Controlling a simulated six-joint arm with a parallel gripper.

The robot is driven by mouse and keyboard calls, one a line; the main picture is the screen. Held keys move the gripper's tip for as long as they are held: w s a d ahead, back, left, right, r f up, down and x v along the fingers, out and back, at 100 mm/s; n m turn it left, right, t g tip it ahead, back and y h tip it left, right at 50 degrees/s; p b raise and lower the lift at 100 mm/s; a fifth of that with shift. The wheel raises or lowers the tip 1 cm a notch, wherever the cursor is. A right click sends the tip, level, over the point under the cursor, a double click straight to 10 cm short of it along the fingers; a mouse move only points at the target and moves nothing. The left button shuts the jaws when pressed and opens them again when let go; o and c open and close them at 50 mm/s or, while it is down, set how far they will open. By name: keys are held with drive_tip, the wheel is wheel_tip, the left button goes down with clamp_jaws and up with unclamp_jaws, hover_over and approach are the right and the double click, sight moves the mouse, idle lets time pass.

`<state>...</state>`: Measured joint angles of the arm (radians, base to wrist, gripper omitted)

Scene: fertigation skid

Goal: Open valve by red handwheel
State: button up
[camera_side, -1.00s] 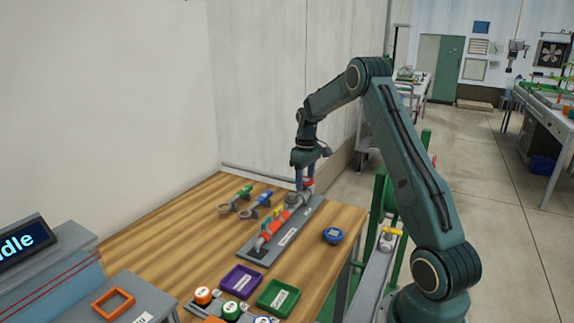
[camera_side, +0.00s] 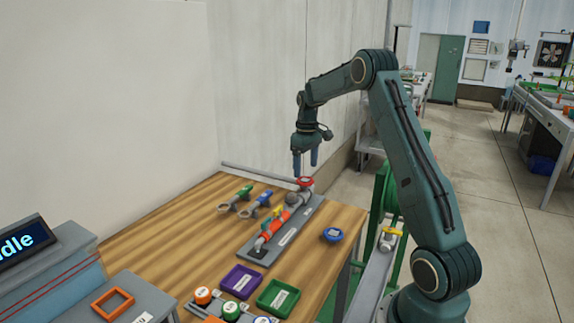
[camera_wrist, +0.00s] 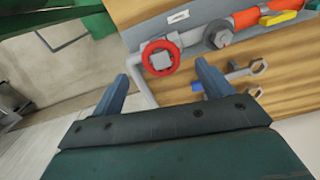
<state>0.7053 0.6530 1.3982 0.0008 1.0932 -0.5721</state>
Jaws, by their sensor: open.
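The red handwheel (camera_side: 305,182) sits on top of the valve at the far end of the grey pipe board (camera_side: 255,252) on the wooden table. In the wrist view the red handwheel (camera_wrist: 160,58) shows as a ring with a grey centre, beyond the fingertips and fully in sight. My gripper (camera_side: 305,168) points down above the handwheel, with a small gap between them. Its two fingers are apart and empty, as the wrist view also shows (camera_wrist: 163,70).
An orange pipe section with a yellow lever (camera_wrist: 282,17) lies along the board. Green (camera_side: 236,199) and blue (camera_side: 256,205) handled tools lie left of it. A blue round part (camera_side: 333,235), a purple tray (camera_side: 241,280) and a green tray (camera_side: 278,297) stand nearer. The air above the table is clear.

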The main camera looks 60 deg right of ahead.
sight(305, 180)
wheel_tip(305, 180, up, 9)
idle(0.4)
drive_tip(key=shift+a, duration=0.1)
drive_tip(key=s+a+r+t, duration=0.1)
drive_tip(key=s+a+r, duration=0.15)
drive_tip(key=a, duration=0.45)
drive_tip(key=s+a+r+t+h, duration=0.1)
drive_tip(key=s+a+r, duration=0.1)
drive_tip(key=a+r, duration=0.35)
drive_tip(key=s+a+r, duration=0.1)
drive_tip(key=s+a, duration=0.1)
drive_tip(key=a, duration=0.7)
drive_tip(key=s+a+f+t, duration=0.1)
drive_tip(key=s+a+f, duration=0.1)
drive_tip(key=s+a, duration=0.4)
drive_tip(key=s+a+f+n+t+y, duration=0.1)
drive_tip(key=s+a+f+t, duration=0.1)
drive_tip(key=s+a, duration=0.5)
drive_tip(key=shift+s+f+n+t, duration=0.3)
drive_tip(key=shift+s+f, duration=0.2)
drive_tip(key=shift+s, duration=1.25)
